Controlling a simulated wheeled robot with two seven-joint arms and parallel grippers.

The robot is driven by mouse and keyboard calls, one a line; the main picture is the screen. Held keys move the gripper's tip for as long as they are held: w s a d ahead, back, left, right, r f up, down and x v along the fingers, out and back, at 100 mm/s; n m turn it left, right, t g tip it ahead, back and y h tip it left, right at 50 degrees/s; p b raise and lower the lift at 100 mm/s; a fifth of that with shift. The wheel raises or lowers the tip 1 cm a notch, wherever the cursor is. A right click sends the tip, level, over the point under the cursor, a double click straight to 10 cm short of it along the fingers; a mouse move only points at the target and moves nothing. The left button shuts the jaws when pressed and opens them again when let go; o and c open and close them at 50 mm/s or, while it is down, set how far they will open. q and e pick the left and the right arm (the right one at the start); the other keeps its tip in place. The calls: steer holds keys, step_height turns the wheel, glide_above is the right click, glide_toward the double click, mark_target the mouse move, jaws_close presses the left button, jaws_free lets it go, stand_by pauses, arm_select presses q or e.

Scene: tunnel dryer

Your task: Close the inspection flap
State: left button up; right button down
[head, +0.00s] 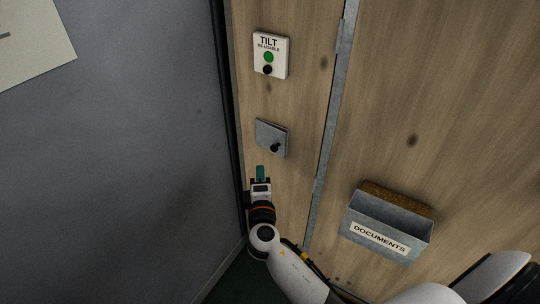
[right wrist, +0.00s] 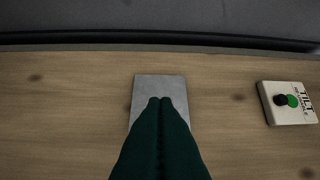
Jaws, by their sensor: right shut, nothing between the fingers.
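The inspection flap appears to be the small grey metal plate (head: 271,137) on the wood-grain panel, with a black knob (head: 275,147) near its lower right. I cannot tell whether it lies fully flush. My right gripper (head: 260,172) is just below the plate in the head view, its teal fingers shut and empty. In the right wrist view the fingertips (right wrist: 160,102) overlap the plate (right wrist: 158,85) and hide its lower middle; the knob is not visible there. Whether the fingers touch the plate is unclear. My left gripper is not in view.
A white TILT box (head: 271,55) with a green and a black button is above the plate, and shows in the right wrist view (right wrist: 288,103). A grey DOCUMENTS holder (head: 388,227) juts out at right. A dark grey wall (head: 120,160) stands at left.

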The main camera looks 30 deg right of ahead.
steer(key=w+d+p, duration=0.1)
steer(key=w+d, duration=0.3)
steer(key=d, duration=0.1)
steer(key=shift+w, duration=0.25)
steer(key=shift+r, duration=0.1)
